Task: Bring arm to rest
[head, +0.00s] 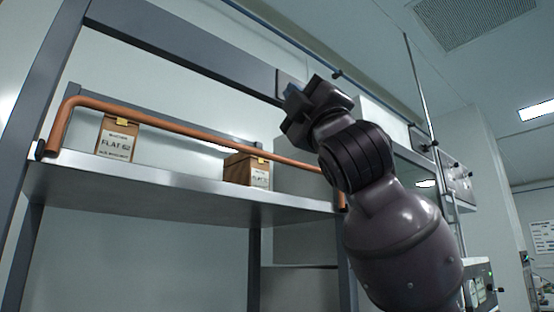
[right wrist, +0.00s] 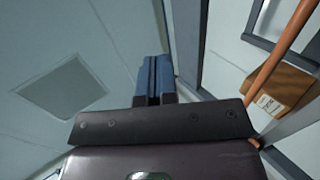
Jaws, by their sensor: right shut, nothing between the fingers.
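My right arm rises from the lower right in the head view, and its gripper (head: 292,90) is in front of the upper beam of a shelf frame. In the right wrist view the blue fingers of the right gripper (right wrist: 154,78) are together, with nothing between them. They point up past the frame, apart from the boxes. My left gripper is in neither view.
A metal shelf (head: 190,197) with a copper-coloured rail (head: 190,127) along its front holds a brown box labelled FLAT 62 (head: 116,140) and a second brown box (head: 240,172). The second box is near my arm. Instrument panels (head: 458,185) stand behind it.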

